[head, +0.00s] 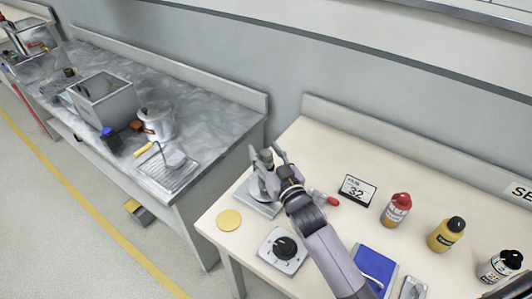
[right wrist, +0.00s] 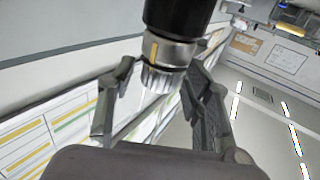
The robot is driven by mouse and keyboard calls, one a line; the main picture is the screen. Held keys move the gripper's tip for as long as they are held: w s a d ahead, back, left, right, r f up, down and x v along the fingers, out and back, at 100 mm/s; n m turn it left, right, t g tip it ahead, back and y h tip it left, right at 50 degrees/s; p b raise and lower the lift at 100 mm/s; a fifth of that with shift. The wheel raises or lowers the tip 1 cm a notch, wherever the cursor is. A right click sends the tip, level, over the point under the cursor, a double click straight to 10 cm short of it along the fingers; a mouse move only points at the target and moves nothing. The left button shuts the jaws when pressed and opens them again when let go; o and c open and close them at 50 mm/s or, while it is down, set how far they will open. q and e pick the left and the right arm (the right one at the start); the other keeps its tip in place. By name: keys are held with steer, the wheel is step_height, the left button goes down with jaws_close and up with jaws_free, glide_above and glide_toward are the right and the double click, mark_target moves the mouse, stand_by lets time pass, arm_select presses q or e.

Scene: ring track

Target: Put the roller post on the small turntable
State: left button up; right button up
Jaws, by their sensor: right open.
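My right gripper (head: 267,156) is open above a square grey base plate (head: 262,208) at the left end of the cream table. A round pale part on the plate is mostly hidden by the hand; I cannot tell whether this is the small turntable. In the right wrist view, a black cylinder (right wrist: 178,18) with a silver collar and a ribbed pale end shows between the open fingers (right wrist: 155,95). I cannot tell whether it is the roller post or whether the fingers touch it. A square grey unit with a black round top (head: 283,249) lies nearer.
A yellow disc (head: 229,220) lies near the table's left edge. A red-ended tool (head: 327,198), a sign reading 32 (head: 357,190), several bottles (head: 396,211) and a blue item (head: 375,266) stand to the right. A grey-topped bench (head: 205,100) is across a gap.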

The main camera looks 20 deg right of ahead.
steer(key=shift+r, duration=0.1)
steer(key=s+d+b, duration=0.1)
steer(key=s, duration=1.1)
steer(key=shift+d+b, duration=0.25)
steer(key=shift+b, duration=0.1)
